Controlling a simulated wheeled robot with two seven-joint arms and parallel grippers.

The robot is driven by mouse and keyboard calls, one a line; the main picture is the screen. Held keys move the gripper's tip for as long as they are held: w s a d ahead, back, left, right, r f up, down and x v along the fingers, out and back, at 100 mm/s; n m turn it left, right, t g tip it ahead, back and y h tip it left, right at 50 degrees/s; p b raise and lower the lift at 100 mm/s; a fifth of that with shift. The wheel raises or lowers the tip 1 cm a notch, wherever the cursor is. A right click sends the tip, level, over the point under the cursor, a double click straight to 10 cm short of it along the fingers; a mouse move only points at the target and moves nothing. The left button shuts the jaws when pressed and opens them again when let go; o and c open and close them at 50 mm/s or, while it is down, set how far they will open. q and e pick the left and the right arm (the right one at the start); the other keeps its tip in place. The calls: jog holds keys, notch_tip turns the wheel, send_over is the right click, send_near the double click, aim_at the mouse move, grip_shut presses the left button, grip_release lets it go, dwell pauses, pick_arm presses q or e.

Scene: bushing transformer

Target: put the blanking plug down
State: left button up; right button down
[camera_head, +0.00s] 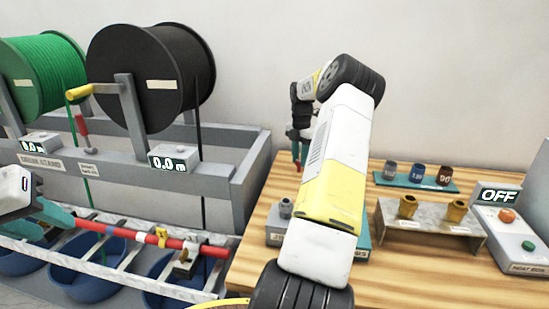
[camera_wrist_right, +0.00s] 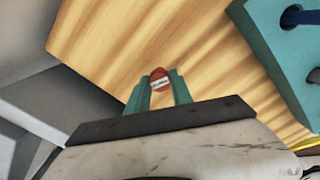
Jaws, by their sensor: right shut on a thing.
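The blanking plug (camera_wrist_right: 160,79) is a small red piece with a pale label band in the right wrist view. My right gripper (camera_wrist_right: 159,90) is shut on it, with a teal finger on each side. In the head view my right gripper (camera_head: 299,148) is beyond my arm, over the far left part of the wooden table (camera_head: 420,262). A bit of red shows at its fingertips. I cannot tell whether the plug touches the table.
A teal rack (camera_head: 416,183) with several cups stands at the back right. A grey stand (camera_head: 428,228) with two brass pieces and a box reading OFF (camera_head: 512,240) are nearer. A grey block (camera_head: 277,237) is partly behind my arm. Cable reels (camera_head: 150,78) stand left.

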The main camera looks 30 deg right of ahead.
jog(key=shift+f, duration=0.55)
jog(key=shift+f, duration=0.1)
jog(key=c, duration=1.1)
grip_release()
